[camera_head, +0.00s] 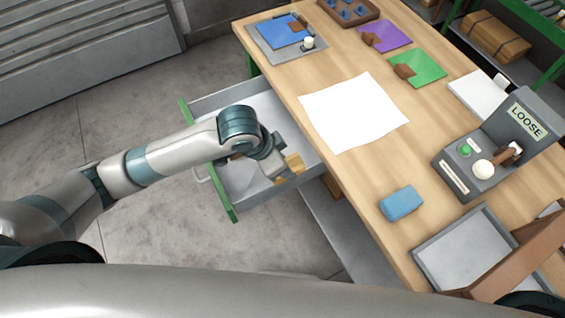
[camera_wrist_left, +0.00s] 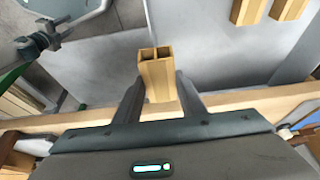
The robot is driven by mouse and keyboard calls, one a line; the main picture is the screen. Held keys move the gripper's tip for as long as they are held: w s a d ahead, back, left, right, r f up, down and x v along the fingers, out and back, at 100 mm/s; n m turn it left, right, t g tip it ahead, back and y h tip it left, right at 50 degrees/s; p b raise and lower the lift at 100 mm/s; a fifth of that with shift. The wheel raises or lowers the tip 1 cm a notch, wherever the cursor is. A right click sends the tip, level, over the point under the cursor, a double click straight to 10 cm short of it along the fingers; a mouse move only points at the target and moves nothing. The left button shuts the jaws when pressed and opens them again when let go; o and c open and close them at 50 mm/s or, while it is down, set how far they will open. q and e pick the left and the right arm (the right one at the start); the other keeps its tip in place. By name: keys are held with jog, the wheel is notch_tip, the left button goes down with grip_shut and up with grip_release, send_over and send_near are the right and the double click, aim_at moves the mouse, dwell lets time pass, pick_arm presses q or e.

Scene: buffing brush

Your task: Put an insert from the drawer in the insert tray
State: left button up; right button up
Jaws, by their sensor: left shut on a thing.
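My left gripper (camera_wrist_left: 160,95) is shut on a tan insert (camera_wrist_left: 155,72) with two square openings in its end. In the head view the left gripper (camera_head: 282,158) is over the open drawer (camera_head: 238,195), close to the table edge, with tan pieces (camera_head: 294,164) at its fingers. More tan inserts (camera_wrist_left: 250,10) lie in the drawer in the left wrist view. The arm hides part of the drawer. A grey tray (camera_head: 425,252) is at the table's near right; I cannot tell whether it is the insert tray. My right gripper is not in view.
The table (camera_head: 345,170) holds a white sheet (camera_head: 352,112), a blue block (camera_head: 401,203) and a grey box labelled LOOSE (camera_head: 480,165). Purple and green mats (camera_head: 418,68) and a brown tray (camera_head: 365,14) are farther back. The floor left of the drawer is clear.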

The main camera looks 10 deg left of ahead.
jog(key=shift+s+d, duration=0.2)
pick_arm(q)
jog(key=w+a+r+n+y+p, duration=0.1)
jog(key=w+a+r+n+p, duration=0.1)
jog(key=a+r, duration=0.3)
jog(key=w+a+r+n+t+y+p, duration=0.1)
jog(key=w+a+r+n+p, duration=0.2)
jog(key=r, duration=1.1)
jog(key=w+a+r+n+t+y+p, duration=0.1)
jog(key=w+a+r+n+p, duration=0.2)
jog(key=w+a+r+n, duration=0.2)
jog(key=a+r+n, duration=0.1)
jog(key=a+r, duration=0.2)
jog(key=r, duration=0.1)
jog(key=shift+r+y, duration=0.3)
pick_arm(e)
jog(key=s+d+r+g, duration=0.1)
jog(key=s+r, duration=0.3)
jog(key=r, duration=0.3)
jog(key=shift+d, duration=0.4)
pick_arm(q)
jog(key=shift+f, duration=0.1)
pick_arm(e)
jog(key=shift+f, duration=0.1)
pick_arm(q)
notch_tip(320, 180, down, 5)
jog(key=b, duration=0.5)
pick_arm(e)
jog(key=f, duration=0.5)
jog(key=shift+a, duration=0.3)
